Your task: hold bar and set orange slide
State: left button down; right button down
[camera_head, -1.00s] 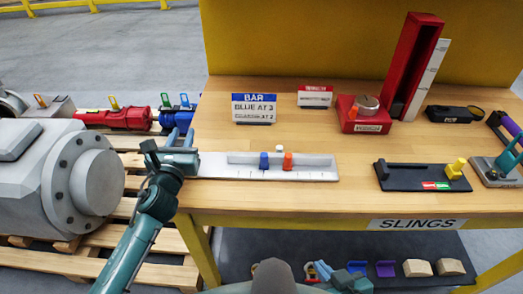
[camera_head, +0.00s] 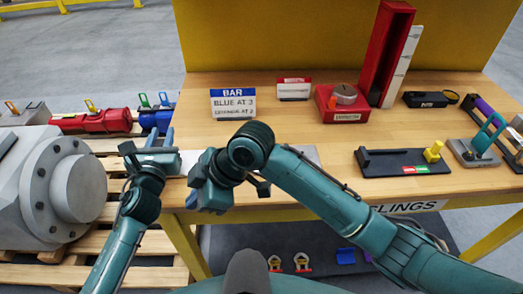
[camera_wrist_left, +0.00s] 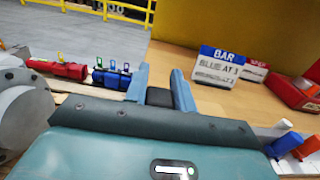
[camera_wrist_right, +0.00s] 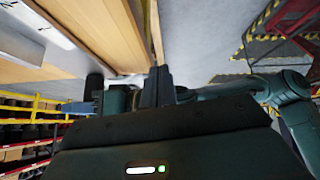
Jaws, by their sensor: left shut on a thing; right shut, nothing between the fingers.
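The pale bar (camera_head: 188,160) lies along the table's front edge. My right arm covers its middle in the head view, hiding both slides. The left wrist view shows the blue slide (camera_wrist_left: 283,145) and the orange slide (camera_wrist_left: 310,149) at lower right. My left gripper (camera_head: 160,143) is at the bar's left end, shut on it; the contact itself is hard to see. My right gripper (camera_head: 207,197) is shut and empty, low in front of the table's front edge. It also shows in the right wrist view (camera_wrist_right: 157,86).
A BAR sign (camera_head: 233,103) reads blue at 3, with a blurred orange line below. A black fixture with a yellow part (camera_head: 405,162) stands right. A red box with a knob (camera_head: 342,103) is behind. A large grey motor (camera_head: 50,190) stands left of the table.

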jog(key=w+d+r+n+t+h, duration=0.2)
jog(key=w+d+r+n+h, duration=0.55)
jog(key=d+r+h, duration=0.2)
jog(key=x, duration=0.9)
jog(key=shift+s+f, duration=0.15)
jog(key=shift+f, duration=0.25)
jog(key=shift+w+d+r, duration=0.15)
jog(key=shift+w+d, duration=0.75)
jog(key=shift+w, duration=0.05)
jog(key=shift+w+d, duration=0.35)
jog(key=shift+w, duration=0.05)
jog(key=d, duration=0.5)
jog(key=shift+d, duration=0.4)
jog(key=shift+a, duration=0.15)
